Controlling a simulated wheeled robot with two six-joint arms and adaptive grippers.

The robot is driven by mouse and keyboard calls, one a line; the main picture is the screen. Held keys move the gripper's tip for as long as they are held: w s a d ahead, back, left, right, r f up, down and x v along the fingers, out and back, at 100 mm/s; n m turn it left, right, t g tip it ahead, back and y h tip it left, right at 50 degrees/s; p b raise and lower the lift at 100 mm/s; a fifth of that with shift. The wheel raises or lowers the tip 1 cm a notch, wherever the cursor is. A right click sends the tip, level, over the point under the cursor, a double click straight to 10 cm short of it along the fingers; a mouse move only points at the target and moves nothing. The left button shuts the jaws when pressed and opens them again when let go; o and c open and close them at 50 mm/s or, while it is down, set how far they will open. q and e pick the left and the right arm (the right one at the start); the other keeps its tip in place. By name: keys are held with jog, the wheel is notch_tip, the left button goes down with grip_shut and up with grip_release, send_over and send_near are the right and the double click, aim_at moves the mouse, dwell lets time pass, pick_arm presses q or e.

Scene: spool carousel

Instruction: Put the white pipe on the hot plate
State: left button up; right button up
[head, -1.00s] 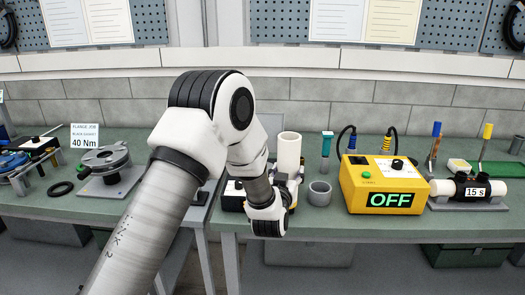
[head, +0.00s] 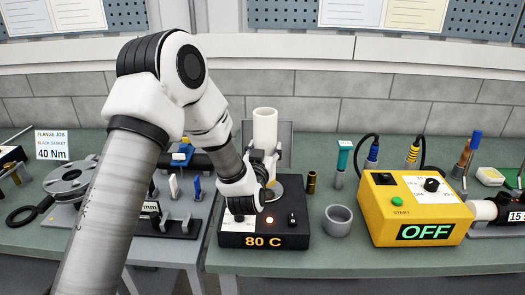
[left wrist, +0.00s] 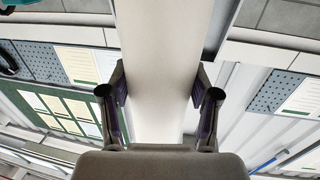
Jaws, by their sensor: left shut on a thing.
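The white pipe (head: 265,128) stands upright in the head view, over the back of the hot plate. My left gripper (head: 264,158) is shut on its lower part. The left wrist view shows the pipe (left wrist: 163,70) between both fingers (left wrist: 160,95). The hot plate (head: 235,240) is a black box with a lit "80 C" display, and a pale round plate (head: 293,185) shows partly behind my gripper. The pipe's lower end is hidden by my wrist, so I cannot tell whether it touches the plate. My right gripper is not in view.
A yellow box (head: 415,207) reading "OFF" is farther right. A caliper-like fixture (head: 180,220) and a flange (head: 72,180) lie left.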

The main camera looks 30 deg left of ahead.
pick_arm(q)
jog(key=f, duration=0.1)
jog(key=f+b, duration=0.1)
jog(key=shift+w+d+f, duration=0.1)
jog(key=shift+d+f, duration=0.2)
jog(key=o, duration=1)
jog(key=shift+w+a+f, duration=0.1)
jog(key=shift+f, duration=0.05)
jog(key=o, duration=0.4)
jog(key=shift+s, duration=0.25)
jog(key=shift+s+r, duration=0.15)
jog(key=shift+r, duration=0.15)
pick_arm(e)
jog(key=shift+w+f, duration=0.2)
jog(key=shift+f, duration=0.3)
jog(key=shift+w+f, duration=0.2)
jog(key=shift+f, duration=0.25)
pick_arm(q)
jog(key=shift+f, duration=0.15)
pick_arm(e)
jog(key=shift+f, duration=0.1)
